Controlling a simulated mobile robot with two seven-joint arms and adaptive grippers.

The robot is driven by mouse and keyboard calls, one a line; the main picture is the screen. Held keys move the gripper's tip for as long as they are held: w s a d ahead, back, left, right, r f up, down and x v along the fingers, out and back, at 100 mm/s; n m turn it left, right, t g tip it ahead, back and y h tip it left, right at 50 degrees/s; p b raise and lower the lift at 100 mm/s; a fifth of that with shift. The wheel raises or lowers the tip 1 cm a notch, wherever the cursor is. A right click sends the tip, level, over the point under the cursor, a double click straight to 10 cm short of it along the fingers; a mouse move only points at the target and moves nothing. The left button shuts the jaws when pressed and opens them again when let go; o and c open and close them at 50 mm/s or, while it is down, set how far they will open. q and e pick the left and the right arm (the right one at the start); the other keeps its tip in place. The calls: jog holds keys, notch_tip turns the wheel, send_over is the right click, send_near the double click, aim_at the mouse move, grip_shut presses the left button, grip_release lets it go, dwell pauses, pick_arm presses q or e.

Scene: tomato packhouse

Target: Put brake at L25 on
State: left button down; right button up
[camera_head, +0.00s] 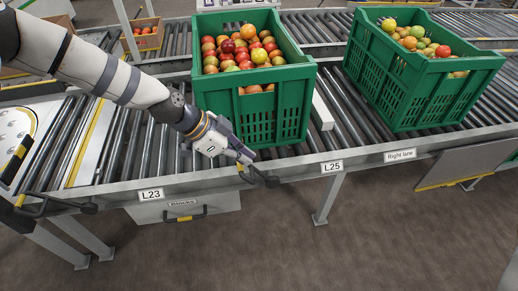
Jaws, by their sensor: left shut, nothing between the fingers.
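My left gripper (246,157) is shut and empty at the front rail of the conveyor. Its tips are just above a black lever with a yellow part (262,179), which sticks out from the rail to the left of the L25 label (332,167). I cannot tell whether the tips touch the lever. A white bar (321,112) lies across the rollers behind the label, beside the nearer green crate. My right gripper is not in view.
A green crate of tomatoes (205,97) stands on the rollers just behind my left gripper. Another green crate (400,108) stands further right, past the Right lane label (400,155). A similar black lever (62,206) is near the L23 label (151,195). A Blocks drawer (180,209) hangs below.

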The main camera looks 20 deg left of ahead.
aim_at(240, 167)
pick_arm(q)
jog(key=shift+s+a+f, duration=0.35)
jog(key=shift+a+f, duration=0.05)
jog(key=shift+a, duration=0.15)
jog(key=shift+s+a+f, duration=0.35)
jog(key=shift+a, duration=0.2)
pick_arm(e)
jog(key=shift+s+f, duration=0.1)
